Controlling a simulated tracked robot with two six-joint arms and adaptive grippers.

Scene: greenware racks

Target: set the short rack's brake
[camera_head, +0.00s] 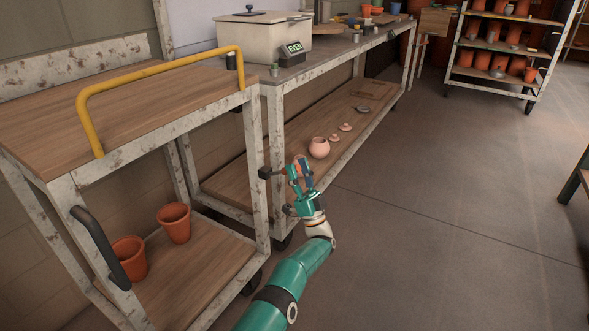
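A low two-tier rack (212,122) with a wooden top, chipped white frame and yellow rail (160,68) stands at the left; I take it to be the short rack. A black curved bar (100,247) is fixed at its near left post. A dark castor (252,283) shows under its near right leg; I cannot make out a brake. My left gripper (299,168) is in the air right of the rack, apart from its frame in the picture. My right gripper is out of view.
Two terracotta pots (174,223) stand on the rack's lower shelf. A taller pot rack (497,80) stands back right.

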